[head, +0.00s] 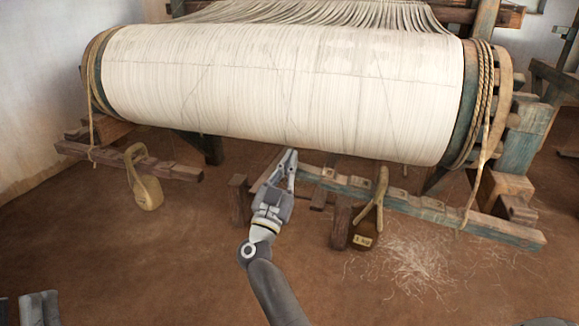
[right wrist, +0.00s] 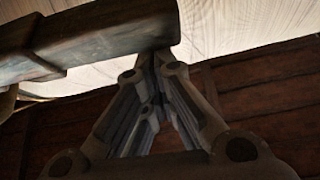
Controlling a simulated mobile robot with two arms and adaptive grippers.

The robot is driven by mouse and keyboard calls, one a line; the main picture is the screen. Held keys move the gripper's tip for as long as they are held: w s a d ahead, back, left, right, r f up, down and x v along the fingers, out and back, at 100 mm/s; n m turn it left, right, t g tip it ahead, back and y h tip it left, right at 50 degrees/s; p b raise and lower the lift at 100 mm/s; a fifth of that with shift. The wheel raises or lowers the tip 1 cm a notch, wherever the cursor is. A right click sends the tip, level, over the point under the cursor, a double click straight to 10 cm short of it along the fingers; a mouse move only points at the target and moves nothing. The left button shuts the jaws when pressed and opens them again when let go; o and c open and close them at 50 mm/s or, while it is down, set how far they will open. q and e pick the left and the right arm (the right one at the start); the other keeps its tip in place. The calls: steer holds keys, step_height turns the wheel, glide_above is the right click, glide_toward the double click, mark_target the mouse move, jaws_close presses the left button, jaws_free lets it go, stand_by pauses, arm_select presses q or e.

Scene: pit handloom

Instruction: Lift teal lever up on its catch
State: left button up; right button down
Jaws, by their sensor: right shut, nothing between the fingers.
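The teal lever (head: 420,207) is a long worn wooden bar below the cloth roll, slanting from near the middle down to the right. Its near end shows large in the right wrist view (right wrist: 100,42) at the upper left. My right gripper (head: 290,156) is shut and empty at the lever's left end. In the right wrist view its fingertips (right wrist: 155,60) lie just under the bar's end, partly hidden by it; I cannot tell whether they touch. Short wooden posts (head: 341,222) stand beside the lever; which part is the catch is unclear.
The cloth roll (head: 285,90) spans close above. A dark labelled weight (head: 363,235) hangs by a loop at the lever. A rope (head: 484,150) drops at the lever's right. A pale weight (head: 147,192) hangs from a left bar (head: 175,170). Front floor is mostly clear.

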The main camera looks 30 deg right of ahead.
arm_select(q)
steer(key=shift+s+r+t+h, duration=0.3)
steer(key=shift+s+r, duration=0.05)
arm_select(e)
steer(key=shift+f, duration=0.1)
arm_select(q)
steer(key=shift+w+d+f+g+y+p, duration=0.1)
steer(key=shift+w+f+g+y+p, duration=0.2)
steer(key=shift+w+f+g, duration=0.55)
steer(key=shift+w+f+g+y+p, duration=0.15)
steer(key=shift+w+f+g+y, duration=0.15)
steer(key=shift+w+f+g, duration=0.45)
arm_select(e)
steer(key=shift+w+a+f+n, duration=0.1)
steer(key=shift+f+n, duration=0.2)
steer(key=shift+f, duration=0.65)
arm_select(q)
steer(key=shift+s+f, duration=0.15)
steer(key=shift+f, duration=0.1)
